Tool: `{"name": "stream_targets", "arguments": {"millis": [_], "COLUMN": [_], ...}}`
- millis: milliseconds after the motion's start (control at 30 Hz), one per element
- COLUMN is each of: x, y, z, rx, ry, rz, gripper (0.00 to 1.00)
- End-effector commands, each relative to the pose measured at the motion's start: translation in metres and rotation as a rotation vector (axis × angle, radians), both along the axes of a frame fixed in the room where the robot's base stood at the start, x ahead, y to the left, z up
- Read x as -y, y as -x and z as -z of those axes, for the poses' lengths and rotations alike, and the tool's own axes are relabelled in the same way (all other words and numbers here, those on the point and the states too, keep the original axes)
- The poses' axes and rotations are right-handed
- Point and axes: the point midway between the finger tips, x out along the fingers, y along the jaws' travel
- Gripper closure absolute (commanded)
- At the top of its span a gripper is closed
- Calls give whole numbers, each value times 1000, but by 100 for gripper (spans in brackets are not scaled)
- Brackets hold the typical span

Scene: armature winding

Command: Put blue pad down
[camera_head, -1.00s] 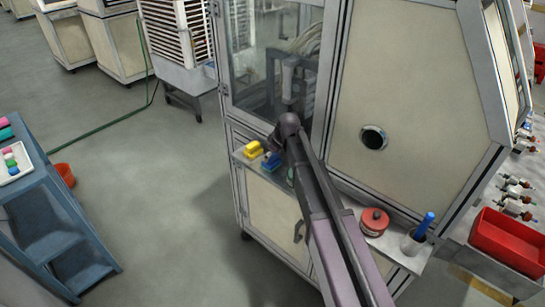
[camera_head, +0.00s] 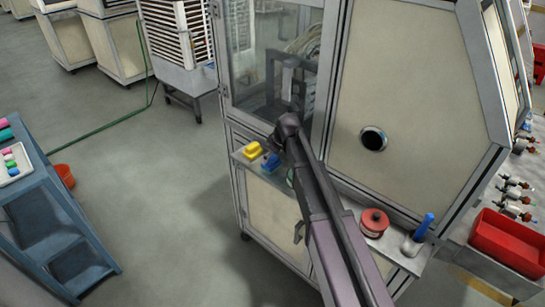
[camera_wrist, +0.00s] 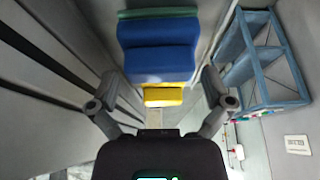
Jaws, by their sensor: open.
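The blue pad (camera_head: 270,161) rests on the narrow shelf at the front of the machine, between a yellow pad (camera_head: 253,150) and a green item partly hidden by my arm. In the wrist view the blue pad (camera_wrist: 158,50) lies ahead of my gripper (camera_wrist: 160,88), with the yellow pad (camera_wrist: 163,97) close beside it. The two fingers are spread wide and apart from each other, with nothing gripped between them. In the head view my arm hides the gripper's fingers.
The machine's shelf (camera_head: 395,248) also carries a red round container (camera_head: 374,222) and a grey holder with a blue item. The glazed cabinet rises directly behind the shelf. A blue table (camera_head: 45,215) stands at the left, with open floor between.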

Motion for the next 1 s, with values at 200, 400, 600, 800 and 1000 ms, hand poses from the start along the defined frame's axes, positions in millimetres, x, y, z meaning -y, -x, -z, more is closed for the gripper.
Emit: {"name": "stream_targets", "arguments": {"millis": [200,400,600,800,1000], "x": [4,9,15,20,25], "y": [4,8,12,16,20], "z": [-16,-32,-48,-65,-81], "rx": [0,0,0,0,0], "ry": [0,0,0,0,0], "rz": [0,0,0,0,0], "gripper": [0,0,0,0,0]}}
